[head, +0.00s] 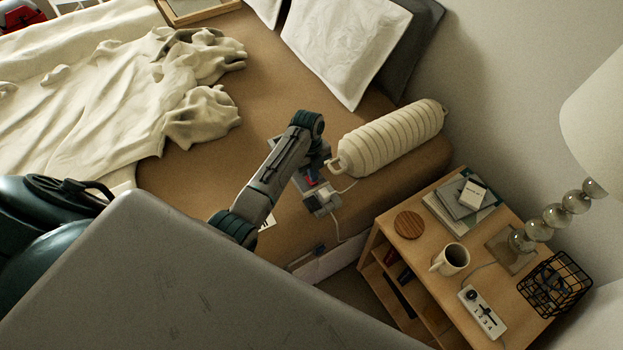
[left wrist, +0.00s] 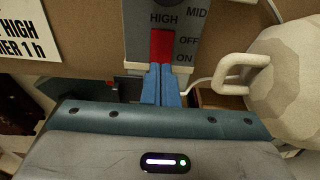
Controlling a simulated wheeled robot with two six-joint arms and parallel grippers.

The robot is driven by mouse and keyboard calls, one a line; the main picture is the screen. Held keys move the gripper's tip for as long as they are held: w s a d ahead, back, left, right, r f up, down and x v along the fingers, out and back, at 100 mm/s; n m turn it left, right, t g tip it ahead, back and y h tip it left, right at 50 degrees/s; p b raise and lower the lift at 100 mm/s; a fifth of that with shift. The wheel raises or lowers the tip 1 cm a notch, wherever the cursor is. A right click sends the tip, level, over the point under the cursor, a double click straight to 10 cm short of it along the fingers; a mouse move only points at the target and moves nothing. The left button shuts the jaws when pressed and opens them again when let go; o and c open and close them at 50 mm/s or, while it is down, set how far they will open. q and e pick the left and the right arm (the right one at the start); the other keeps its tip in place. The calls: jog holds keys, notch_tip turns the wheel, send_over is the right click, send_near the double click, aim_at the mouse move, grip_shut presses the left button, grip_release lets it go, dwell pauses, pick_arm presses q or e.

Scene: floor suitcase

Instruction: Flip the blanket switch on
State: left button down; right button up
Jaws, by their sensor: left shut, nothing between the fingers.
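In the left wrist view, the control's grey face (left wrist: 188,18) carries the words HIGH, MID, OFF and ON. Its red switch (left wrist: 161,44) lies to the left of OFF and ON. My left gripper (left wrist: 160,72) is shut and empty, its blue fingertips right at the red switch's lower end. I cannot tell whether they touch it. In the head view my left gripper (head: 311,177) covers part of the control. My right gripper is not in view.
The bolster (head: 388,140) lies close to the right of my left gripper. A rumpled cream blanket (head: 110,95) covers the left of the bed.

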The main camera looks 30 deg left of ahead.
pick_arm(q)
jog(key=shift+f, duration=0.2)
dwell(0.4)
jog(key=shift+f+b, duration=0.5)
jog(key=shift+f, duration=0.2)
dwell(0.4)
jog(key=shift+r+p, duration=0.65)
jog(key=shift+p, duration=0.1)
notch_tip(320, 180, up, 3)
jog(key=p, duration=0.2)
jog(key=shift+f+p, duration=0.15)
jog(key=shift+p, duration=0.25)
notch_tip(320, 180, up, 3)
jog(key=p, duration=0.3)
